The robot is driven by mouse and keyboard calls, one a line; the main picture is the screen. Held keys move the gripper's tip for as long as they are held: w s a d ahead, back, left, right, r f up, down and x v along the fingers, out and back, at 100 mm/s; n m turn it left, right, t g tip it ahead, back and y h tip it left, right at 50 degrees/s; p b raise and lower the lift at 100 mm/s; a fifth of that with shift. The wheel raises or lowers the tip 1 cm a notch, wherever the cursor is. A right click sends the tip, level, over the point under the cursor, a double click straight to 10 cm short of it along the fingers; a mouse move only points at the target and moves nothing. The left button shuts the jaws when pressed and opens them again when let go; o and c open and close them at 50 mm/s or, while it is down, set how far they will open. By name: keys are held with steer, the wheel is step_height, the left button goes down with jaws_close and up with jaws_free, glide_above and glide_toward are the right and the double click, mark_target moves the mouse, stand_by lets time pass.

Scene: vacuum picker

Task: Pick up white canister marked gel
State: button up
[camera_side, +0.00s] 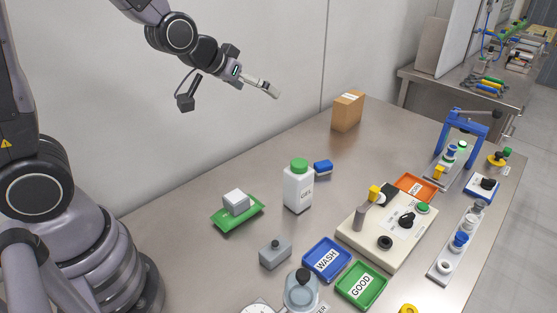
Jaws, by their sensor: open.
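A white canister (298,190) with a green cap and a label reading GEL stands upright near the middle of the metal table. My gripper (274,91) is above and behind the canister, up to its left, in front of the wall and well clear of the table. It is open, with nothing visible in it. Nothing hides the canister in this view.
A white block on a green tray (254,220) sits left of the canister, and a blue block (322,167) just behind it to the right. A grey box (274,252), the blue WASH tray (311,269) and green GOOD tray (378,296) lie in front. A cardboard box (347,111) stands behind.

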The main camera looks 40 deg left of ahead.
steer(key=t, duration=0.1)
glide_above(293, 171)
steer(key=s+a, duration=0.2)
steer(key=s, duration=0.1)
step_height(293, 171, down, 7)
steer(key=f+t, duration=0.2)
steer(key=f, duration=0.3)
steer(key=s+d+f+t, duration=0.1)
steer(key=f, duration=0.4)
steer(key=s+d+f+m+t, duration=0.1)
steer(key=f+t, duration=0.1)
steer(key=f, duration=0.3)
steer(key=shift+t+y, duration=0.3)
steer(key=w, duration=0.5)
steer(key=w+f, duration=0.1)
steer(key=w, duration=0.1)
steer(key=shift+w, duration=0.15)
steer(key=c, duration=1.3)
